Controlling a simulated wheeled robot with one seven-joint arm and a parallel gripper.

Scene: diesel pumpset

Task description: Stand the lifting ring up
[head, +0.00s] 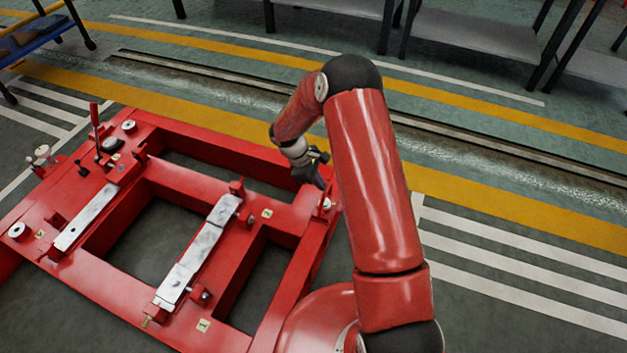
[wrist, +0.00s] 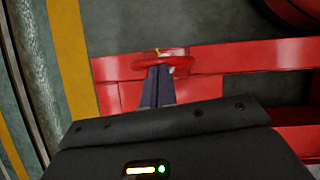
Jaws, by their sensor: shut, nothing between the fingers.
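The lifting ring appears to be the red, flattened oval (wrist: 178,61) just beyond my fingertips in the wrist view. It sits at the red frame's beam (wrist: 215,58), and I cannot tell whether it lies flat, tilts or stands. My gripper (wrist: 157,72) is shut and empty, its two dark fingers together. Their tips overlap the ring's near edge in the picture; contact is unclear. In the head view my gripper (head: 319,184) is low over the frame's right corner, beside a small pale fitting (head: 327,204). The ring is not clear there.
The red pumpset frame (head: 190,171) has open bays between its beams. Two pale metal bars (head: 190,262) and an upright red lever (head: 94,125) are on it. Grey benches (head: 480,38) stand at the back. The floor right of the frame is clear.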

